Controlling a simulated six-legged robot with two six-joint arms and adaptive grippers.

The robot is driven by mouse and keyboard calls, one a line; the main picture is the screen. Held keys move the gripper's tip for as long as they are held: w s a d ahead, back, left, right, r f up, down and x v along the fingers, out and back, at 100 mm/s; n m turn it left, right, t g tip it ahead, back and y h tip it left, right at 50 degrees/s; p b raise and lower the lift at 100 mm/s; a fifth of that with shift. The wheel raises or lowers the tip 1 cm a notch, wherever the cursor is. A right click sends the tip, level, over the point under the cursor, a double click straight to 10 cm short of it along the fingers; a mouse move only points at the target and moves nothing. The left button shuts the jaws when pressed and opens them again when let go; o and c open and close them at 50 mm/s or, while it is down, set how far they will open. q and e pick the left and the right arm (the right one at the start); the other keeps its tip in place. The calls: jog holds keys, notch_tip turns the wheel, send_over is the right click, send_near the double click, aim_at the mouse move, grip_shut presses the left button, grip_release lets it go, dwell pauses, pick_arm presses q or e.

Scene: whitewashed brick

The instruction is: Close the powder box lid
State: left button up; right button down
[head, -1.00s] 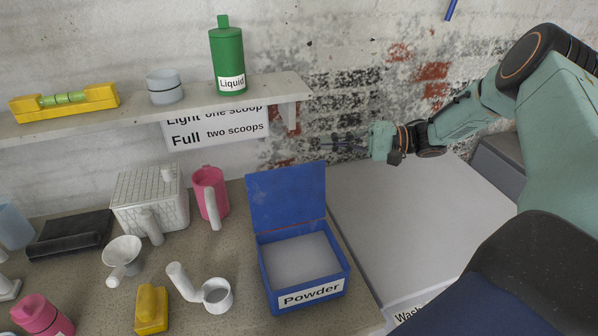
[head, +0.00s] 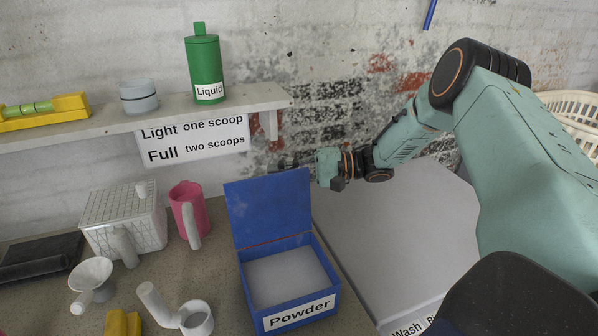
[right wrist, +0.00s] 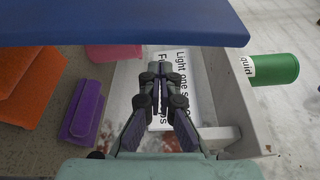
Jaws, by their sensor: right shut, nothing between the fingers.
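The blue powder box (head: 290,283) stands on the counter with its lid (head: 268,208) open and upright at the back. White powder (head: 287,277) shows inside, and the front label reads Powder. My right gripper (head: 283,164) is behind the upper right edge of the lid, with its fingers pointing left and partly hidden by it. In the right wrist view the gripper (right wrist: 158,95) is shut and empty, and the blue lid (right wrist: 120,22) spans the top of the picture. I cannot tell whether they touch. My left gripper is not in view.
A shelf (head: 100,128) behind holds a green Liquid bottle (head: 205,70), a grey-white cup (head: 139,97) and a yellow level (head: 45,112). A pink mug (head: 188,212), white basket-like box (head: 125,220) and white scoops stand left of the powder box. A white washer top (head: 385,235) is clear at right.

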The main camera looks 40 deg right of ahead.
aim_at(276, 178)
jog(key=s+a, duration=0.1)
jog(key=s+a+r+p, duration=0.1)
jog(key=s, duration=0.1)
jog(key=shift+a, duration=0.25)
jog(key=shift+f, duration=0.1)
jog(key=shift+w+a, duration=0.1)
jog(key=shift+a, duration=0.05)
dwell(0.4)
